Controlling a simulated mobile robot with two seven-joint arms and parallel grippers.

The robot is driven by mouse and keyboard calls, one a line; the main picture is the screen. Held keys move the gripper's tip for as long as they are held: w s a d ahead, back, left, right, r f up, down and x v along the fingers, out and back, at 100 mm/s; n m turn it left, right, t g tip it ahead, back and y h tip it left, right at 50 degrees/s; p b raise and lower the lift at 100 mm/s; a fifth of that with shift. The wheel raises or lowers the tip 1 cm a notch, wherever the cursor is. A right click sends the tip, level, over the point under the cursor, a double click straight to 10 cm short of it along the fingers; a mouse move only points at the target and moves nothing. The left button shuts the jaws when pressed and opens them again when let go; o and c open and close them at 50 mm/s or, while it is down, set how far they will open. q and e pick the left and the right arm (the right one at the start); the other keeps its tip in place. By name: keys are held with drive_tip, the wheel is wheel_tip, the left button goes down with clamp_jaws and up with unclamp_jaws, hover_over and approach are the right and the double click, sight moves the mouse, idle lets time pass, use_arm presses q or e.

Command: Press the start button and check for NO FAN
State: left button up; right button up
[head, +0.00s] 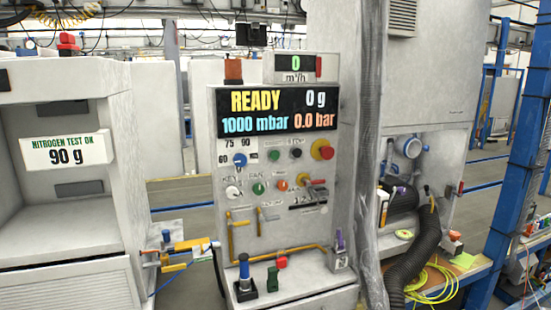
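The charging station's control panel (226,200) stands upright in the middle of the head view. Its display (277,112) reads READY, 0 g, 1000 mbar and 0.0 bar. Below it are a green button (274,155) and a black button (296,153), whose small labels are hard to read; the black one's looks like STOP. A lower green button (258,188) sits under a label that reads FAN. No NO FAN text shows. Neither of my grippers is in view.
A red mushroom button on yellow (322,150) and a blue knob (240,160) are on the panel. A small m³/h display (294,68) reads 0. A nitrogen test sign (66,150) reads 90 g at left. A grey hose (415,250) hangs at right.

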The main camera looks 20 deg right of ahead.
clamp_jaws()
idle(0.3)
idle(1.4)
